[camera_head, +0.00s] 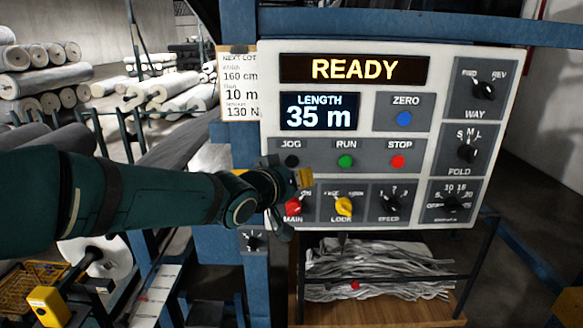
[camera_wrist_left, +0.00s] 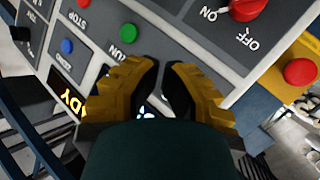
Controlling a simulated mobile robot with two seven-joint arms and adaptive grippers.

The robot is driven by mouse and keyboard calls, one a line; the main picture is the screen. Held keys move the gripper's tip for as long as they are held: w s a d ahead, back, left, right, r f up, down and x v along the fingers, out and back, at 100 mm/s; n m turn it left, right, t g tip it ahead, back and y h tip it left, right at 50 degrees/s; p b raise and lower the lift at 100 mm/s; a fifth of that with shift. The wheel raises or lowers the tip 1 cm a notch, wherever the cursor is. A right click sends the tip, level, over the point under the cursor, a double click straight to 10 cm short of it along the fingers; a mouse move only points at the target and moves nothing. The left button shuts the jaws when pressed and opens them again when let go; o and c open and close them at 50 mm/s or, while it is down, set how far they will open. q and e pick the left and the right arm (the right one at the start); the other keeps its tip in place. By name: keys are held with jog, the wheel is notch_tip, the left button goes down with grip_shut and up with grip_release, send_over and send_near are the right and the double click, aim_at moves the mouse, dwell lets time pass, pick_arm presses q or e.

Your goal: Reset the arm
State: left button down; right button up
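My left arm reaches in from the left in the head view. Its left gripper (camera_head: 291,198) is in front of the panel's lower left, by the red MAIN knob (camera_head: 293,208) and below the black JOG button (camera_head: 292,161). In the left wrist view, the gripper's (camera_wrist_left: 165,82) yellow, black-padded fingers stand a little apart, with panel face between them and nothing held. The red MAIN knob (camera_wrist_left: 247,8) with ON and OFF marks is beyond the fingers to the upper right. Contact with the panel cannot be told. My right gripper is not in view.
The grey control panel (camera_head: 450,120) reads READY and LENGTH 35 m. A red button (camera_wrist_left: 300,72) sits on a yellow plate in the wrist view. A blue post (camera_head: 240,90) and a lot card (camera_head: 240,85) stand left of the panel. Grey rolls (camera_head: 40,85) lie behind.

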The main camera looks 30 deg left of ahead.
pick_arm(q)
jog(key=shift+s+d, duration=0.2)
jog(key=shift+s, duration=0.2)
jog(key=w+d+f+m+g+h, duration=0.1)
jog(key=d+f+g, duration=0.3)
jog(key=f, duration=0.9)
jog(key=d+f+g+h, duration=0.15)
jog(key=d+f, duration=0.45)
jog(key=f, duration=0.7)
jog(key=s+d+f+m+g, duration=0.1)
jog(key=s+d+f+g, duration=0.3)
jog(key=s+f, duration=0.4)
jog(key=s+d+f+g, duration=0.3)
jog(key=s+d+f, duration=0.2)
jog(key=f, duration=0.9)
jog(key=s, duration=0.3)
jog(key=shift+s+d+m+g+h, duration=0.2)
jog(key=shift+d+m+g+h, duration=0.05)
jog(key=shift+m+g+h, duration=0.15)
